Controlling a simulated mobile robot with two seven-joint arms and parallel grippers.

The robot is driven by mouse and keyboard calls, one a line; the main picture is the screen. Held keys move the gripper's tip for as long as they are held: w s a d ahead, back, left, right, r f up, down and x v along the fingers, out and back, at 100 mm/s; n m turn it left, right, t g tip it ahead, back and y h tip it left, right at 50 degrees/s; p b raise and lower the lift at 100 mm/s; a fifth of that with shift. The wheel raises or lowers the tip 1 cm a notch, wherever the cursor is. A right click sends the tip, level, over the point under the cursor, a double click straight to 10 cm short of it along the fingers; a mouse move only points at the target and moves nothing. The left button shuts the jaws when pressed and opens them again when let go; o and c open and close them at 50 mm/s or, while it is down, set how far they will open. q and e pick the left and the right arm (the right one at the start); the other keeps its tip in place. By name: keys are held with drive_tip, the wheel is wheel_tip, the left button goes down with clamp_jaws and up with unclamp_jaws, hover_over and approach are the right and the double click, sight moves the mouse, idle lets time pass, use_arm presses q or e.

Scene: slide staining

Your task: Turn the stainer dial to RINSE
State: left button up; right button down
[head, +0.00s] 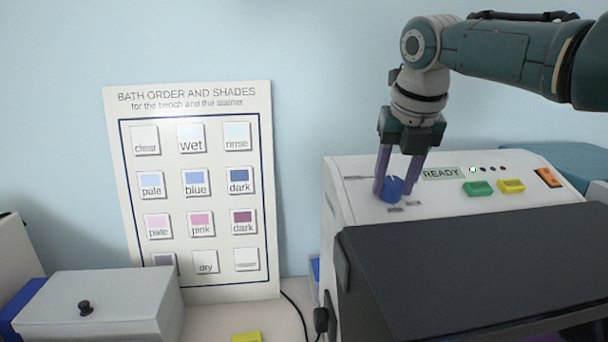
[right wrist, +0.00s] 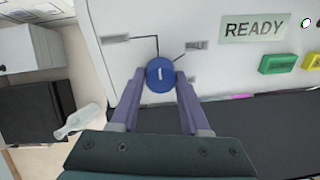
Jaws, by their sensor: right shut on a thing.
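The stainer (head: 338,205) is a white machine with a sloped top panel and a dark front cover. Its blue dial (head: 392,190) sits at the panel's left end. In the right wrist view the round dial (right wrist: 160,75) carries a short white mark, with dark lines leading from it to small grey labels. The display (head: 441,173) reads READY. My left gripper is not in view.
A green button (head: 478,188), a yellow button (head: 511,186) and an orange switch (head: 547,177) lie right of the display. A bath order chart (head: 190,108) stands against the wall. A lidded white box (head: 95,297) stands at lower left. The right wrist view shows a clear bottle (right wrist: 80,120).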

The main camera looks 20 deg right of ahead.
drive_tip(key=shift+c, duration=1.9)
unclamp_jaws()
drive_tip(key=shift+r, duration=0.1)
drive_tip(key=b+v, duration=0.3)
drive_tip(key=v, duration=0.6)
drive_tip(key=shift+s+r, duration=0.2)
drive_tip(key=shift+r, duration=0.2)
drive_tip(key=shift+a, duration=0.1)
